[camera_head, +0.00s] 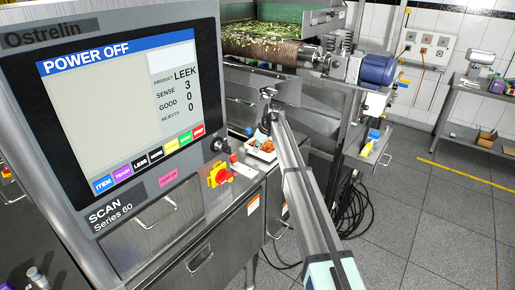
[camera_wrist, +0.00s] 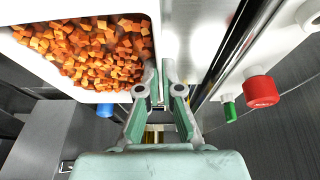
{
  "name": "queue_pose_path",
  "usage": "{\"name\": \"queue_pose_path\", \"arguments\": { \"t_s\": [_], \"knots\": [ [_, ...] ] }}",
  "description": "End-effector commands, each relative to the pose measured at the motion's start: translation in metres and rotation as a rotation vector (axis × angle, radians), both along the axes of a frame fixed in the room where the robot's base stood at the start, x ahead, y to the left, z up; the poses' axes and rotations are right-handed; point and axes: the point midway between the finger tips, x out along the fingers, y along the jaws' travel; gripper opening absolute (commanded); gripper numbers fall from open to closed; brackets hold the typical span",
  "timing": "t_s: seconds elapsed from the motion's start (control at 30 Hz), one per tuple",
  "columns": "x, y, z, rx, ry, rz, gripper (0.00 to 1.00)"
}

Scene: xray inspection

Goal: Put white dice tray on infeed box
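The white dice tray (camera_wrist: 50,75), filled with orange diced pieces, is at the upper left in the wrist view. I cannot clearly identify the infeed box.
A control panel (camera_head: 128,90) reading POWER OFF fills the left of the head view, with a red-and-yellow switch (camera_head: 219,174) below. A red button (camera_wrist: 262,91) and green button (camera_wrist: 230,110) are right of my gripper. A blue motor (camera_head: 378,70) and conveyor (camera_head: 262,45) stand behind.

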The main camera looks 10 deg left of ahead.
Motion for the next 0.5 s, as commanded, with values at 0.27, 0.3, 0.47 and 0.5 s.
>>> {"name": "queue_pose_path", "arguments": {
  "t_s": [0.27,0.3,0.47,0.5],
  "knots": [
    [0.0001,0.0001,-0.0062,0.000,-0.002,0.001,0.00],
    [0.0000,0.0000,-0.0064,0.000,-0.002,0.001,0.00],
    [0.0000,0.0000,-0.0108,0.000,-0.002,0.001,0.00],
    [0.0000,0.0000,-0.0097,0.001,-0.001,0.001,0.18]
  ]
}}
